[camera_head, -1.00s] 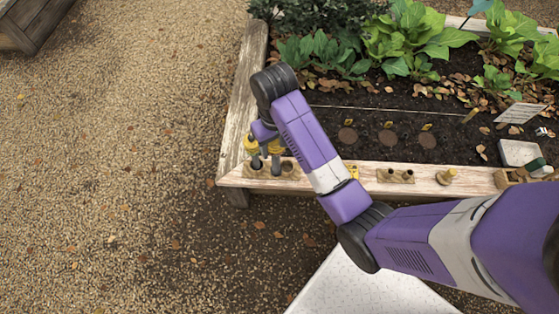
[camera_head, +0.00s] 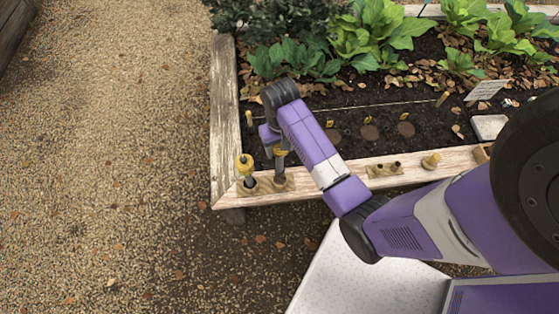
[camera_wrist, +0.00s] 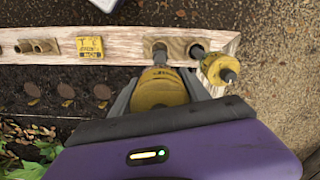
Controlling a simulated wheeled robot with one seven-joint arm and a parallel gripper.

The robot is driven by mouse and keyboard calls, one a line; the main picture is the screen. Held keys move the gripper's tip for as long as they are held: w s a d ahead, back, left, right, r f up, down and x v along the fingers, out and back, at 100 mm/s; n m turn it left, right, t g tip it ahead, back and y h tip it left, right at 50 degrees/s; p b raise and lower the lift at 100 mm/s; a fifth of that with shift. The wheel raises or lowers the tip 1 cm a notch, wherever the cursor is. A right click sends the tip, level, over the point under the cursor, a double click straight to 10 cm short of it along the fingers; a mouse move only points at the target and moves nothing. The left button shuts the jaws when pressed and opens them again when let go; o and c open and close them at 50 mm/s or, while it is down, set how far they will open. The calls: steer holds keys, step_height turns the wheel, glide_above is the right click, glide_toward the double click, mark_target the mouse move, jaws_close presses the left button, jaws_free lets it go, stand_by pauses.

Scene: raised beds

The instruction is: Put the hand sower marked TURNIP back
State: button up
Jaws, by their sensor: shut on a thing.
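My gripper (camera_wrist: 160,98) is shut on a hand sower with a yellow body (camera_wrist: 158,86), also visible in the head view (camera_head: 280,151). Its shaft points down at the right-hand hole, in the head view, of a wooden two-hole holder (camera_head: 265,186) on the bed's front rim. The tip meets the hole's mouth; I cannot tell how deep it is. A second yellow sower (camera_head: 244,163) stands in the holder's other hole, close beside; it also shows in the wrist view (camera_wrist: 219,68). No marking is readable on either sower.
Soil and leafy plants (camera_head: 380,30) lie behind. Gravel (camera_head: 110,150) left of the bed is clear.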

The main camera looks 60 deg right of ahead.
mark_target(280, 164)
step_height(280, 164, down, 11)
steer(key=shift+r+b, duration=0.1)
steer(key=shift+b, duration=0.45)
steer(key=shift+f, duration=0.2)
steer(key=o, duration=1.4)
